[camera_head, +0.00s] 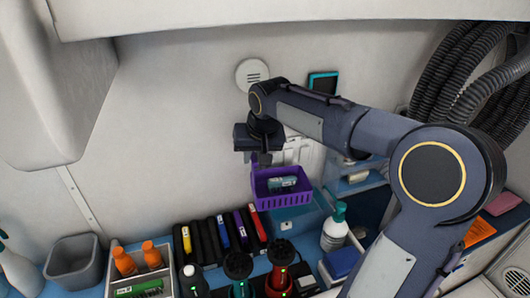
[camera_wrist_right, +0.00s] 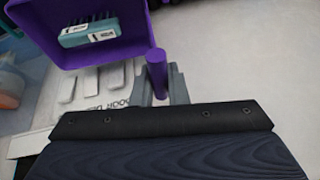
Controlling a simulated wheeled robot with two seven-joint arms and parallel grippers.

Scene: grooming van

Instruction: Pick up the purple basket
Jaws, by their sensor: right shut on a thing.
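The purple basket (camera_head: 284,199) hangs in the air below my right gripper, above the blue shelf, with a teal-and-white item (camera_head: 282,184) inside it. My right gripper (camera_head: 259,156) is shut on the basket's upright purple handle post at its left side. In the right wrist view the basket (camera_wrist_right: 125,48) fills the upper left, and the right gripper's fingers (camera_wrist_right: 160,85) close around the purple post. The item there looks like a teal brush (camera_wrist_right: 90,32) with dark bristles. My left gripper is not in view.
Below the basket stand several dark cases (camera_head: 228,237) with coloured labels. A white bottle (camera_head: 335,228) stands to the right and a grey bin (camera_head: 74,262) at the far left. Orange-capped bottles (camera_head: 124,262) sit in a caddy. Ribbed hoses (camera_head: 462,75) hang at the upper right.

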